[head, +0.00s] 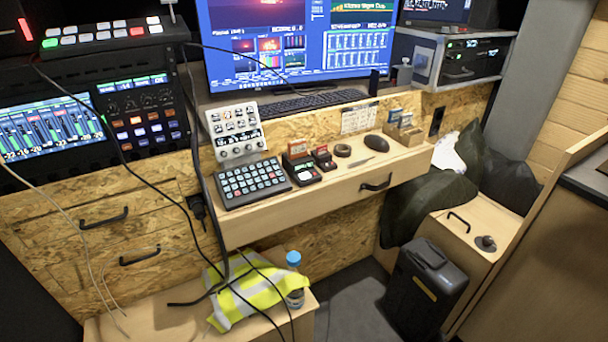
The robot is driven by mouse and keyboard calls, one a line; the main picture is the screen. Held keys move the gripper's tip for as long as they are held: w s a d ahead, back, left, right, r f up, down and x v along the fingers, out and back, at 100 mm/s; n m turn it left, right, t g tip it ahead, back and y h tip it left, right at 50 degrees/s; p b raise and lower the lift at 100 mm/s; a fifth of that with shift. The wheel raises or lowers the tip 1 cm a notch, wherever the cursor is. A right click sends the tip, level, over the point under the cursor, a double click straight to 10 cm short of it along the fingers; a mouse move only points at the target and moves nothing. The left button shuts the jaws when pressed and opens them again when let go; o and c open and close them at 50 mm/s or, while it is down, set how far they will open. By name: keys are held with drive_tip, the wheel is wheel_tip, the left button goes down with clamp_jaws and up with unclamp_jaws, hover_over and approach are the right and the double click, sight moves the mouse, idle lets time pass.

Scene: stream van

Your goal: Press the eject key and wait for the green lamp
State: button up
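Two small black card-reader-like devices stand on the wooden desk shelf. The larger device (302,174) has an orange-brown block upright in its back and a pale patch on its front. The smaller device (323,159) stands just right of it, with a reddish block in it. Which small part is the eject key is too small to tell, and I cannot make out a lit green lamp on either device. My gripper is not in view.
A black key panel (252,183) and a tilted white control panel (236,134) stand left of the devices. A dark ring (342,150), a mouse (376,143) and a small box (405,134) are to the right. Black cables (205,190) hang in front of the shelf's left end.

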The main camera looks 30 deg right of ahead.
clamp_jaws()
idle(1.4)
